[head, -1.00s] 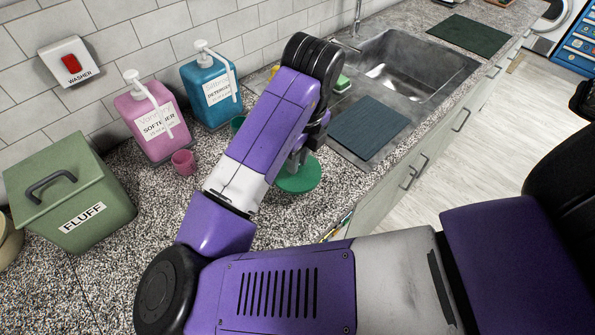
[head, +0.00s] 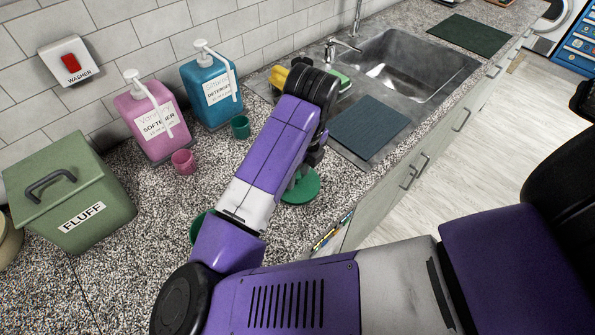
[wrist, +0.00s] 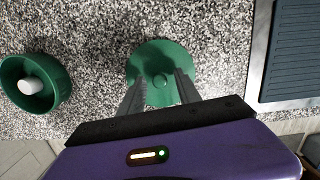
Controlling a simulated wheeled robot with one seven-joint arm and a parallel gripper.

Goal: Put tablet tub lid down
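The green tablet tub lid (wrist: 160,56) is a round disc with a small knob in its middle. It looks to lie flat on the speckled counter, and it also shows in the head view (head: 302,190) beside my wrist. My gripper (wrist: 159,78) is above it, its two fingers apart on either side of the knob with visible gaps. The green tablet tub (wrist: 58,72) stands open to the left in the wrist view, with a white piece inside. In the head view the tub (head: 196,229) is mostly hidden behind my arm.
A pink cup (head: 183,162) and a green cup (head: 240,127) stand before the softener (head: 150,120) and detergent (head: 212,90) bottles. A dark ribbed mat (head: 368,127) lies by the sink (head: 410,65). The green FLUFF bin (head: 75,195) stands left. The counter's front edge is close to the lid.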

